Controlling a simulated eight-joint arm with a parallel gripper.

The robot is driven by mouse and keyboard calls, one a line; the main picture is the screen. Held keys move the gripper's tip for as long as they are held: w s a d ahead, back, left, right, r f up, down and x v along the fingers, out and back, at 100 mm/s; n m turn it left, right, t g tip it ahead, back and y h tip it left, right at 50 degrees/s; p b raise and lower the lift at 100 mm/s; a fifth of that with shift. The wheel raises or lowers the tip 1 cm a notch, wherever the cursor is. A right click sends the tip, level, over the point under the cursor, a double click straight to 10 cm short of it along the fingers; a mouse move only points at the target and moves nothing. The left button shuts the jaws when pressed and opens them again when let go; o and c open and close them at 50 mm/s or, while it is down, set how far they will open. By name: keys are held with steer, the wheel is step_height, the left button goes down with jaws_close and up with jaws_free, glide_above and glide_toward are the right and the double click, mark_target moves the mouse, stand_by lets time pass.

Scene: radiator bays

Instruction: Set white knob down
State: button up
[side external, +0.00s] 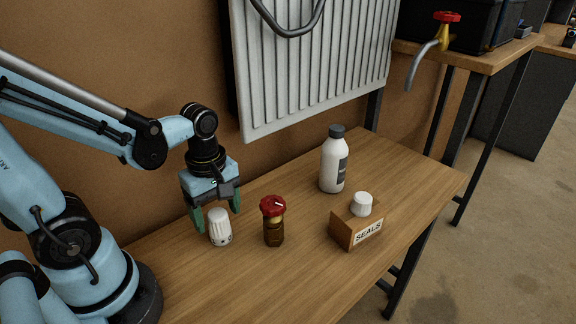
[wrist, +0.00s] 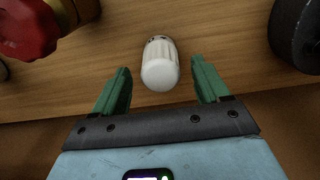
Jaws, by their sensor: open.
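The white knob (side external: 219,227) stands upright on the wooden bench, left of the brass valve with the red cap. It also shows in the wrist view (wrist: 160,64), ahead of and between the two green fingers with clear space on both sides. My gripper (side external: 217,216) is open, with its fingers pointing down close to the knob in the side view. In the wrist view my gripper (wrist: 162,88) holds nothing. I cannot tell how far the fingertips are above the bench.
The brass valve with a red cap (side external: 273,220) stands right of the knob. A SEALS box (side external: 356,228) with a white cap (side external: 361,203) on it and a white bottle (side external: 333,162) stand farther right. A radiator (side external: 310,70) hangs behind. Bare bench (side external: 290,278) lies in front.

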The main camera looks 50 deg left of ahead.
mark_target(222, 211)
steer(key=shift+r, duration=4.05)
steer(key=m, duration=0.1)
steer(key=w+m+t, duration=0.1)
steer(key=m, duration=0.1)
steer(key=shift+d, duration=0.2)
steer(key=w+m+t, duration=0.1)
steer(key=m+t, duration=0.1)
steer(key=m, duration=0.3)
steer(key=w+d+m+t, duration=0.1)
steer(key=w+m+t, duration=0.1)
steer(key=m, duration=0.3)
steer(key=w+d+r+m+t, duration=0.1)
steer(key=w+m+t, duration=0.1)
steer(key=m, duration=0.3)
